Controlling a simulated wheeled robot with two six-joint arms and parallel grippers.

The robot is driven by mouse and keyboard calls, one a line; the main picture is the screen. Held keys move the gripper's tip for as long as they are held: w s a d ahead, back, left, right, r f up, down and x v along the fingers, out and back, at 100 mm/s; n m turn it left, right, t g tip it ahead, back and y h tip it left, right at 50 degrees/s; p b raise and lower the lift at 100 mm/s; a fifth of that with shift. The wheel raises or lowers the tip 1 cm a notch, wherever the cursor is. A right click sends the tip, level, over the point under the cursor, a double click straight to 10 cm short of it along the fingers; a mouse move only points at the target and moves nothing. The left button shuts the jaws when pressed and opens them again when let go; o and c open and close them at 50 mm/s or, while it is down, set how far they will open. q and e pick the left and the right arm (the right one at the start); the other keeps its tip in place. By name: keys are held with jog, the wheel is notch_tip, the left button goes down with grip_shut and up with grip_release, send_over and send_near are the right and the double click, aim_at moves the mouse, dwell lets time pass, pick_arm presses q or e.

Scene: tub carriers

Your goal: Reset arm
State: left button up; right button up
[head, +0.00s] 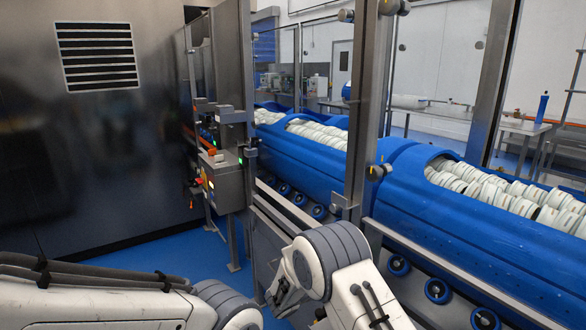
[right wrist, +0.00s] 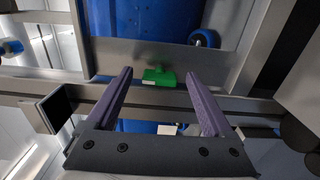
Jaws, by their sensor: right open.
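My right gripper (right wrist: 156,78) shows in the right wrist view with its two purple fingers spread wide and nothing between them. Beyond the fingertips is a small green block or fitting (right wrist: 159,77) on a grey metal frame; I cannot tell how far away it is. In the head view my right arm rises at the bottom middle, close in front of the conveyor rail. My left arm lies along the bottom left edge of the head view, and its gripper is out of sight.
Blue tub carriers (head: 476,222) full of pale round pieces stand on a roller line (head: 438,290) at the right. Metal posts (head: 360,110) rise beside them. A control box (head: 226,180) stands left of the line, near a dark wall panel (head: 90,140). Some blue floor (head: 150,262) is clear.

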jog(key=b+v, duration=0.2)
jog(key=v, duration=0.8)
jog(key=w+d+n+p, duration=0.4)
jog(key=d+n+p, duration=0.1)
jog(key=n+p, duration=1.3)
jog(key=shift+d+r+p, duration=0.2)
jog(key=shift+d+p, duration=0.1)
jog(key=shift+p, duration=0.9)
jog(key=shift+w+r, duration=0.1)
jog(key=shift+w, duration=0.05)
